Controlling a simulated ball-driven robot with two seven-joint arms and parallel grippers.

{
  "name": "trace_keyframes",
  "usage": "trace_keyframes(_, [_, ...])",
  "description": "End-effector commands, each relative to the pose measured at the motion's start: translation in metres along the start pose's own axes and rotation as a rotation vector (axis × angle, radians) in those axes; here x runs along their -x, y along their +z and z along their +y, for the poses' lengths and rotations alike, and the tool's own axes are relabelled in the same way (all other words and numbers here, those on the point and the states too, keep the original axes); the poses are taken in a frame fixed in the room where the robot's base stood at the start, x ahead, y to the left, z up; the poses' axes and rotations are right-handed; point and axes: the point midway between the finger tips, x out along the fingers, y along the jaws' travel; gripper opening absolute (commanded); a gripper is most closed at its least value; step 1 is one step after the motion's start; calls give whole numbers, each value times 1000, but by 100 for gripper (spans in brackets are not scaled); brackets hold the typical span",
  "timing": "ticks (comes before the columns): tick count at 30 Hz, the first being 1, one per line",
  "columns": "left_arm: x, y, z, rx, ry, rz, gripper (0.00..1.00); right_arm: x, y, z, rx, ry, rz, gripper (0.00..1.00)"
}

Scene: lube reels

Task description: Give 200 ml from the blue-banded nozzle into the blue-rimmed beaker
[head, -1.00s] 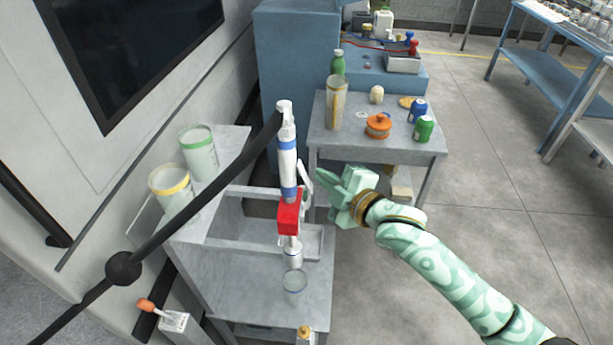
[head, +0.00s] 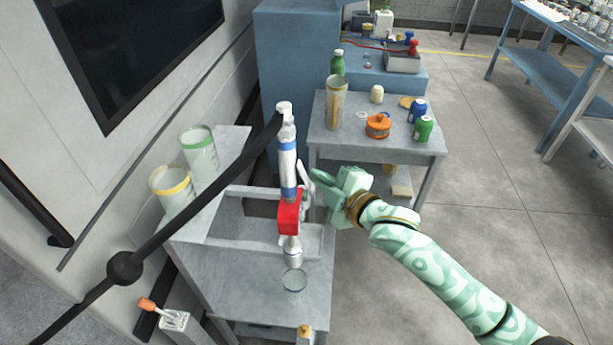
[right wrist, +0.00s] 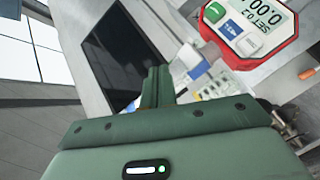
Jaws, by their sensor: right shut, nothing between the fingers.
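The blue-banded nozzle (head: 288,160) stands upright, with a white tube and a red meter body (head: 289,217) below it. The clear beaker (head: 294,280) is at its lower end on the grey cart; its rim looks pale bluish, and I cannot tell whether the tip is inside it. In the right wrist view the red-edged meter (right wrist: 250,28) shows 0.00 and SET 0.2, with green, blue and white buttons. My right gripper (head: 318,182) is shut and empty, just right of the nozzle, apparently not touching it. Its shut fingers (right wrist: 157,86) point towards the meter's side. My left gripper is out of view.
A green-rimmed beaker (head: 199,152) and a yellow-rimmed beaker (head: 172,190) stand on the left shelf. A black hose with a ball (head: 125,268) crosses in front. A table behind (head: 360,150) holds cans, a bottle and an orange pot. Floor at the right is free.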

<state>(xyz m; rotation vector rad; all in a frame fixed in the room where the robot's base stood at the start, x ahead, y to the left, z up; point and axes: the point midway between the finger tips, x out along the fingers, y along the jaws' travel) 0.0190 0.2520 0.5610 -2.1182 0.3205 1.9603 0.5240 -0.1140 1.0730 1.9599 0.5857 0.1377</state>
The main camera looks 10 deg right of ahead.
Motion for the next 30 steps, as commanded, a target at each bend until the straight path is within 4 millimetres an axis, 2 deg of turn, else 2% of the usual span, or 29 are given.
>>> trace_keyframes(30, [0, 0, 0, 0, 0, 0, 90, -8, -6, -6, -1, 0, 0, 0])
